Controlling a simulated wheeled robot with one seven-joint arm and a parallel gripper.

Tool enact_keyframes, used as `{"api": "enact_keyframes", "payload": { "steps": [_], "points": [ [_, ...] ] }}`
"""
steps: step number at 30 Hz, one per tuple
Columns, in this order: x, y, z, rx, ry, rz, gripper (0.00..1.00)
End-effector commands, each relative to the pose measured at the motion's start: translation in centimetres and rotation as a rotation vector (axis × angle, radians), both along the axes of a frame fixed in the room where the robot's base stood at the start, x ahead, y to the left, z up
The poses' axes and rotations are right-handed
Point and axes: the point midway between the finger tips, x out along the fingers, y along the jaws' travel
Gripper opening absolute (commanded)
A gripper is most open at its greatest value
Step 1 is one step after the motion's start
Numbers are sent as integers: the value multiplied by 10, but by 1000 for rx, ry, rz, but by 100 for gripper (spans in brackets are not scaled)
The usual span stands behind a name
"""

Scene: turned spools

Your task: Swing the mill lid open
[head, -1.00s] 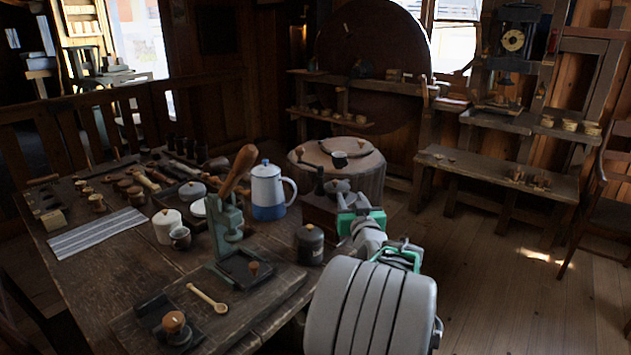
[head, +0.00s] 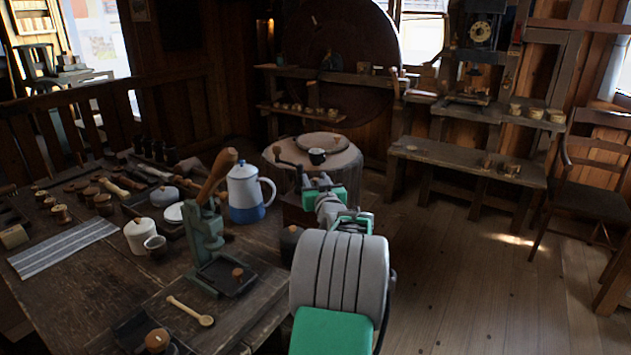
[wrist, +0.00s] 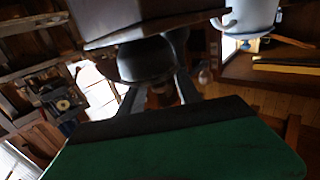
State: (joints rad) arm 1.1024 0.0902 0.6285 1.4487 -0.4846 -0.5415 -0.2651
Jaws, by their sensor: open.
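The mill is a dark wooden box (head: 293,211) with a crank (head: 287,165) rising at its left, at the table's right edge in the head view. My gripper (head: 318,183) is at the mill's top right and hides much of the top. In the wrist view the picture is roughly upside down. The mill's box (wrist: 150,18) fills the top, with a dark rounded dome (wrist: 143,62) below it, likely the lid. The open fingers of my gripper (wrist: 159,78) reach up on either side near the dome. Contact cannot be told.
A white and blue pot (head: 244,195) stands just left of the mill. A dark jar (head: 291,243) is partly behind my arm. A green lever press (head: 207,235) stands on the table (head: 135,290). A round stump table (head: 345,165) is behind.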

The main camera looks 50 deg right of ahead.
Motion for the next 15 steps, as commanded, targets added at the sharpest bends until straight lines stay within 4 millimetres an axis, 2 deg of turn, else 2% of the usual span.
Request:
{"api": "enact_keyframes", "payload": {
  "steps": [2, 15],
  "points": [
    [-1, 0, 0, 0, 0, -1, 38],
    [-1, 0, 0, 0, 0, -1, 2]
  ]
}}
